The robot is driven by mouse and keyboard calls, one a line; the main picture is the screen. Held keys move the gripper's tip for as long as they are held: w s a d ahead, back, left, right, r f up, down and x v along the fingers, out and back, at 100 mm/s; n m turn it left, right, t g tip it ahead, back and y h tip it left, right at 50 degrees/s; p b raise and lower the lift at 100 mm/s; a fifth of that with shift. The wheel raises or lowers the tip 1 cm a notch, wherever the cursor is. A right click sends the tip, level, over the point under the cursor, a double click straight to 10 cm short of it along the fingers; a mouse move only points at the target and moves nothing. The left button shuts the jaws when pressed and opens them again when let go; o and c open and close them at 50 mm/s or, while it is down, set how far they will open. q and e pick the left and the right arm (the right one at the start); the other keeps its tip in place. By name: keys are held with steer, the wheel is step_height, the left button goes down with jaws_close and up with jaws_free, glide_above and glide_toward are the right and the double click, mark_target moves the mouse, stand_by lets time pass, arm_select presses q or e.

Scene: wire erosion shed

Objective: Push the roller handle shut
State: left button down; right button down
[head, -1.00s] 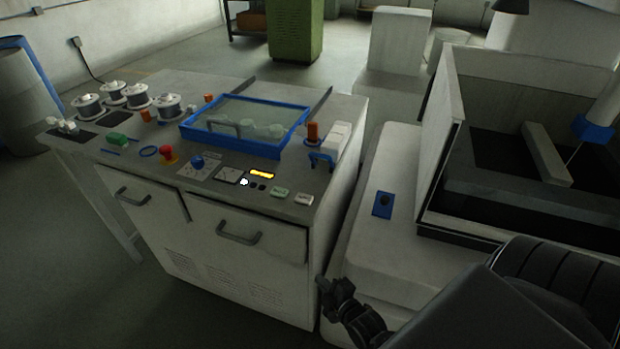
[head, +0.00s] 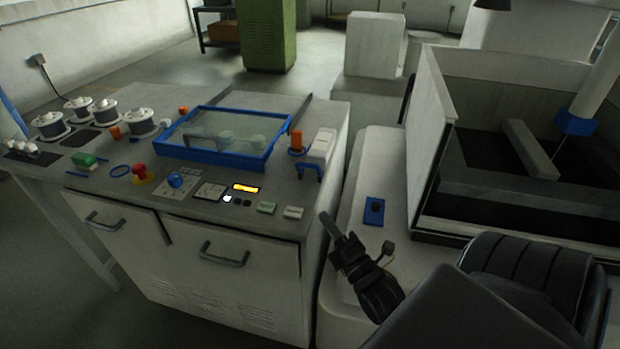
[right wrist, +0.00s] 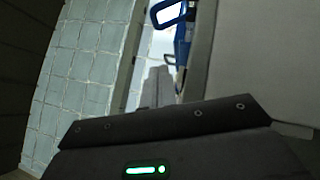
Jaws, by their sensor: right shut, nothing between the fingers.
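The roller handle appears to be the blue bracket-like handle (head: 310,172) at the right edge of the grey worktop, beside a white block (head: 321,146). A blue loop at the top of the right wrist view (right wrist: 168,13) seems to be part of it. My right gripper (head: 327,219) is shut and empty, in front of and below the handle, apart from it, near the cabinet's front right corner. In the right wrist view its fingers (right wrist: 157,82) point up toward the blue parts. My left gripper is out of view.
The grey worktop (head: 140,186) carries a blue-framed glass cover (head: 222,138), an orange knob (head: 296,140), a red button (head: 139,171) and several spools. A white machine with an open tank (head: 432,150) stands right. A blue switch plate (head: 374,211) sits beside my gripper.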

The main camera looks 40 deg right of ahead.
steer(key=p, duration=0.3)
glide_toward(299, 166)
steer(key=w+a, duration=0.1)
steer(key=w, duration=0.2)
steer(key=shift+w+a+r, duration=0.1)
steer(key=shift+a, duration=0.3)
steer(key=d, duration=0.1)
steer(key=w+d+r+p, duration=0.1)
steer(key=shift+w+d, duration=0.2)
steer(key=shift+d, duration=0.05)
steer(key=shift+w+d+p, duration=0.25)
steer(key=shift+p, duration=0.05)
